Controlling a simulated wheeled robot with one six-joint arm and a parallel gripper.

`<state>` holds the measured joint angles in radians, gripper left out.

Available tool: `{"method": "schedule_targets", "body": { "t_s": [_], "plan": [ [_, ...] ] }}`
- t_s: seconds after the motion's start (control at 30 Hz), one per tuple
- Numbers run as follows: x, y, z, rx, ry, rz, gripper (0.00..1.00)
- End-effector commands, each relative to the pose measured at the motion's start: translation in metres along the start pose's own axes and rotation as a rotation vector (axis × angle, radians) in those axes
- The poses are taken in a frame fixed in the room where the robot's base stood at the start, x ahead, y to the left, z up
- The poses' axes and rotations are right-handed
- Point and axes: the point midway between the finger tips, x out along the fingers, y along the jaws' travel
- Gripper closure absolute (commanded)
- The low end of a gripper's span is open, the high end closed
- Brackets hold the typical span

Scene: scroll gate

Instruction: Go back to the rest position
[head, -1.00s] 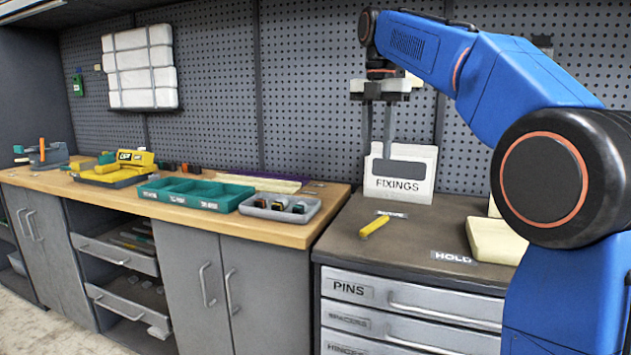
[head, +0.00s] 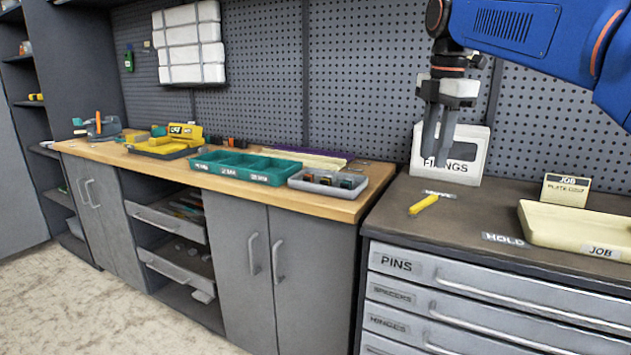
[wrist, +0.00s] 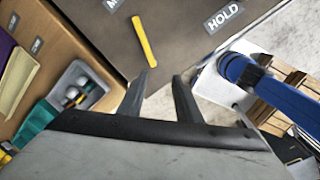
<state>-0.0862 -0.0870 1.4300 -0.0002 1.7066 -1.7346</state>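My gripper (head: 437,152) hangs fingers down in front of the white FIXINGS box (head: 470,155), above the dark top of the drawer cabinet. In the wrist view its two fingers (wrist: 164,78) stand apart with nothing between them, so it is open and empty. A yellow bar (head: 423,205) lies on the cabinet top below and clear of the gripper. It also shows in the wrist view (wrist: 144,41), beyond the fingertips. The gripper partly hides the FIXINGS label.
On the wooden bench at left are a teal divided tray (head: 239,174), a grey tray (head: 310,188) and a yellow item (head: 185,130). The floor in front is clear.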

Motion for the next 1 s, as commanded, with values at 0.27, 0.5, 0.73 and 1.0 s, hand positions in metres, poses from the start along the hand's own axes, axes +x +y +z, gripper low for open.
{"method": "schedule_targets", "body": {
  "t_s": [0.27, 0.5, 0.73, 1.0],
  "plan": [
    [0.052, -0.076, -0.003, 0.456, 0.001, 0.082, 0.69],
    [0.111, -0.141, -0.009, 0.861, 0.031, 0.155, 0.69],
    [0.178, -0.205, -0.016, 1.244, 0.087, 0.222, 0.69],
    [0.258, -0.269, -0.026, 1.641, 0.176, 0.281, 0.69]
  ]
}}
